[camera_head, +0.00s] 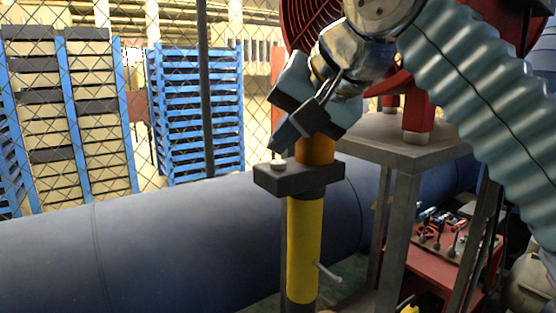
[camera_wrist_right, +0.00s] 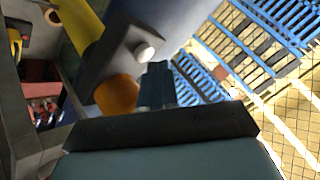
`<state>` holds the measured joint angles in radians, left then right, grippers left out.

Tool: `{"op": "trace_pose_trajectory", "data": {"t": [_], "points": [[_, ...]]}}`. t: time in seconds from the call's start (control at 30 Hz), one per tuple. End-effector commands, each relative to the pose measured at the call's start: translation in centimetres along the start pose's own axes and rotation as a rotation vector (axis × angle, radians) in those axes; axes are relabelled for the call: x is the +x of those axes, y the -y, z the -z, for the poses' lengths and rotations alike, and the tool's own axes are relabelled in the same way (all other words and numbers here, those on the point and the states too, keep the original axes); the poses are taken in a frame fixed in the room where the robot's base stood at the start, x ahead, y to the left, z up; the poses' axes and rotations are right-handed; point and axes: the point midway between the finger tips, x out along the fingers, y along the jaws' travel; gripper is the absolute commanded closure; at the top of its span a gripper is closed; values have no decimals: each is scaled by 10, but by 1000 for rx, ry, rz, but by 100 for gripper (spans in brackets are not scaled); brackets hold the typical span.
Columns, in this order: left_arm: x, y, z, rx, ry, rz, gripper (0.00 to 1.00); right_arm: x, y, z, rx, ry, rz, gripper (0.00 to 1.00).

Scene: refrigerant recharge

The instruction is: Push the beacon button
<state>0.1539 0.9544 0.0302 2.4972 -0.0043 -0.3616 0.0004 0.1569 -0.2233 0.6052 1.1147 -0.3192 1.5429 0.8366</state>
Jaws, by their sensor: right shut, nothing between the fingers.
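The beacon is an orange cylinder (camera_head: 316,151) on a dark bracket (camera_head: 300,178) atop a yellow post (camera_head: 304,245). A small pale round button (camera_head: 278,164) sits on the bracket's left part. My right gripper (camera_head: 280,142) is shut and empty, its tips pointing down just above the button, in front of and left of the orange beacon. In the right wrist view, the fingertips (camera_wrist_right: 157,72) are close to the white button (camera_wrist_right: 145,52), with the orange beacon (camera_wrist_right: 117,96) beside them. I cannot tell whether they touch the button. My left gripper is not in view.
A large blue pipe (camera_head: 150,240) runs behind the post. A grey metal stand (camera_head: 400,150) with red machinery is close at right. A red tool cart (camera_head: 450,262) stands lower right. Blue racks (camera_head: 200,115) are behind a chain-link fence.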

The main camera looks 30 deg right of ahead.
Motion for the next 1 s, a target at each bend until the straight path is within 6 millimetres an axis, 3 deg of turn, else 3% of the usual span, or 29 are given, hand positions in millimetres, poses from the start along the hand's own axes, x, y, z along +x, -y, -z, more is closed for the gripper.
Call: {"op": "trace_pose_trajectory", "data": {"t": [1.0], "points": [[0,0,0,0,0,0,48,3,-2,-2,0,1,-1,100]]}}
